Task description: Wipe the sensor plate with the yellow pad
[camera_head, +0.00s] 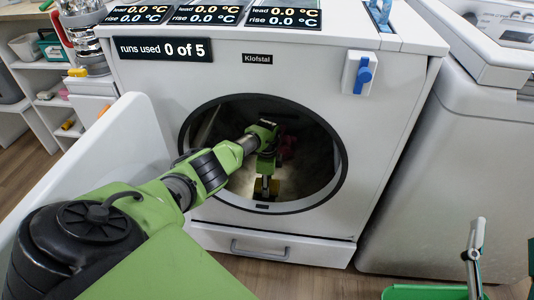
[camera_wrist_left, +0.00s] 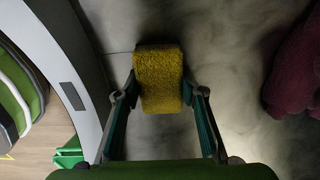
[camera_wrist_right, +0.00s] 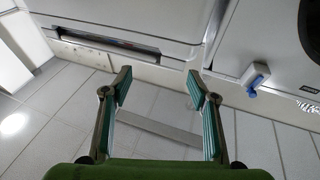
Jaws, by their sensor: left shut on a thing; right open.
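My left arm reaches through the round opening of the white machine. My left gripper (camera_head: 265,180) is inside it, shut on the yellow pad (camera_head: 274,188). In the left wrist view the pad (camera_wrist_left: 158,70) sits between the two fingertips, over a smoky grey, streaked surface (camera_wrist_left: 225,50). I cannot tell whether the pad touches that surface, or which part of it is the sensor plate. My right gripper (camera_wrist_right: 158,85) is open and empty, outside the machine.
The opening's dark rim (camera_head: 343,160) surrounds my left arm. A dark red cloth (camera_wrist_left: 295,75) lies inside, right of the pad. A white door (camera_head: 125,145) stands open at left. A blue switch (camera_head: 364,75) is on the front. The counter (camera_head: 162,50) reads 0 of 5.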

